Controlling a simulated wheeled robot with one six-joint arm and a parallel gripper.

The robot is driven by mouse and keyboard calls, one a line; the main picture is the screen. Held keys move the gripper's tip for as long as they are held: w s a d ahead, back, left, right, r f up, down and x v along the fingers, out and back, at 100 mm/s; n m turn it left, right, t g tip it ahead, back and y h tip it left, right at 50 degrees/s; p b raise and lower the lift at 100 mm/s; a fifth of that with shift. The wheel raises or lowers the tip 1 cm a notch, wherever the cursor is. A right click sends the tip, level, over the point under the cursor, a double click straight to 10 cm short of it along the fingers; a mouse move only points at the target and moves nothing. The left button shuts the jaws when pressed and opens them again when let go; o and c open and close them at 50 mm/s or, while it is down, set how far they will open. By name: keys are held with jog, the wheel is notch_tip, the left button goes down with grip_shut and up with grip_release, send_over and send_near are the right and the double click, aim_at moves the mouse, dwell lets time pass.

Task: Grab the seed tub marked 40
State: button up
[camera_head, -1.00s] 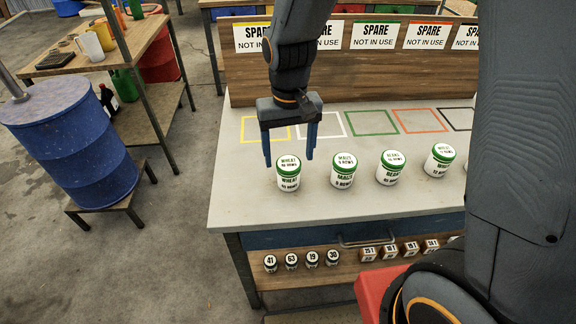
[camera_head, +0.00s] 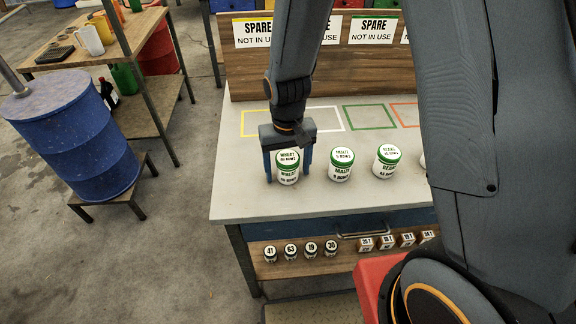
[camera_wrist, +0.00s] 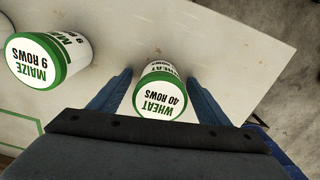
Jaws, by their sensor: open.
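The seed tub marked wheat, 40 rows (camera_head: 288,172), is white with a green-rimmed lid and stands upright on the bench at the left of a row of tubs. It also shows in the wrist view (camera_wrist: 161,92), where its lid reads "WHEAT 40 ROWS". My gripper (camera_head: 287,172) is lowered over it, with one blue finger on each side. In the wrist view my gripper (camera_wrist: 160,98) is open, and gaps show between the fingers and the tub. The maize tub, 9 rows (camera_head: 341,165), stands to the right; it also shows in the wrist view (camera_wrist: 36,60).
A beans tub (camera_head: 386,162) stands further right, with another mostly hidden behind my arm. Coloured outline squares lie behind the row, under "SPARE" signs (camera_head: 372,31). Small numbered jars (camera_head: 290,252) line a lower shelf. A blue drum (camera_head: 75,140) stands left of the bench (camera_head: 240,205).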

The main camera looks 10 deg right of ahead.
jog(key=c, duration=1.2)
jog(key=shift+c, duration=0.2)
